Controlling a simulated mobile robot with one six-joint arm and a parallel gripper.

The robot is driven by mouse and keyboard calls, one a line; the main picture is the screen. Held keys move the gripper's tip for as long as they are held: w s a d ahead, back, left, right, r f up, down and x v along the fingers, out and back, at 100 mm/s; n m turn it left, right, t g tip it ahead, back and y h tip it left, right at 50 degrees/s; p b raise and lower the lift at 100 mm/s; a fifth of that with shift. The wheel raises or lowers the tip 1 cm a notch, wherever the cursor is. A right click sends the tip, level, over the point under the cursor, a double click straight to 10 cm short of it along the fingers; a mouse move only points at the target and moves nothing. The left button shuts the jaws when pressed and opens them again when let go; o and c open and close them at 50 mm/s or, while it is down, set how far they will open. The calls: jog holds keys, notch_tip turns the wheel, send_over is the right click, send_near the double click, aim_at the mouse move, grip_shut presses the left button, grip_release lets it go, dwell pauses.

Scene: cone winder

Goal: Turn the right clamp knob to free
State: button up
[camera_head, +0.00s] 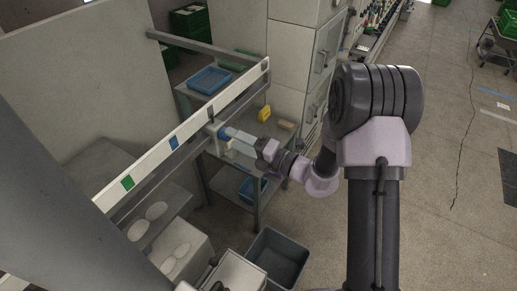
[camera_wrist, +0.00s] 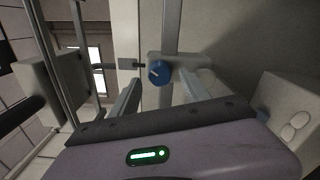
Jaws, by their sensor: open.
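A round blue knob (camera_wrist: 158,72) with a pale pointer line sits on a grey clamp block (camera_wrist: 184,62) in the wrist view. The pointer slants toward the upper left in that view. My gripper (camera_wrist: 160,95) is open, with its two fingers on either side below the knob and apart from it, holding nothing. In the head view my gripper (camera_head: 222,133) reaches left to the rail, and a bit of blue shows at its tips; the knob there is mostly hidden. I cannot tell the clamp's state from the pointer alone.
A long white rail (camera_head: 185,132) with a green label (camera_head: 127,182) and a blue label runs diagonally in front of the arm. A shelf cart behind holds a blue tray (camera_head: 209,80) and a yellow item (camera_head: 264,114). A grey bin (camera_head: 277,259) stands on the floor below.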

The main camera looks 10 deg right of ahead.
jog(key=b+v, duration=0.3)
jog(key=v, duration=1.3)
jog(key=shift+a+f+b, duration=0.15)
jog(key=shift+b, duration=0.2)
jog(key=s+a+f+n+g+h+b, duration=0.1)
jog(key=s+a+f+n+g+b, duration=0.4)
jog(key=s+f+n+b, duration=0.35)
jog(key=s+a+f+n+g+h+b, duration=0.1)
jog(key=s+a+f+n+g+b, duration=0.5)
jog(key=n+b, duration=0.4)
jog(key=s+d+f+n+t+h+b, duration=0.2)
jog(key=d+f+n+t+h+b, duration=0.1)
jog(key=f+n+b, duration=0.5)
jog(key=s+d+f+n+t+h+b, duration=0.2)
jog(key=d+f+n+h+b, duration=0.3)
jog(key=b, duration=0.7)
notch_tip(320, 180, down, 4)
jog(key=n+h, duration=0.2)
jog(key=n, duration=0.2)
jog(key=shift+s+d+r+n+t, duration=0.15)
jog(key=shift+s+d+n+t, duration=0.15)
jog(key=shift+n+t, duration=0.1)
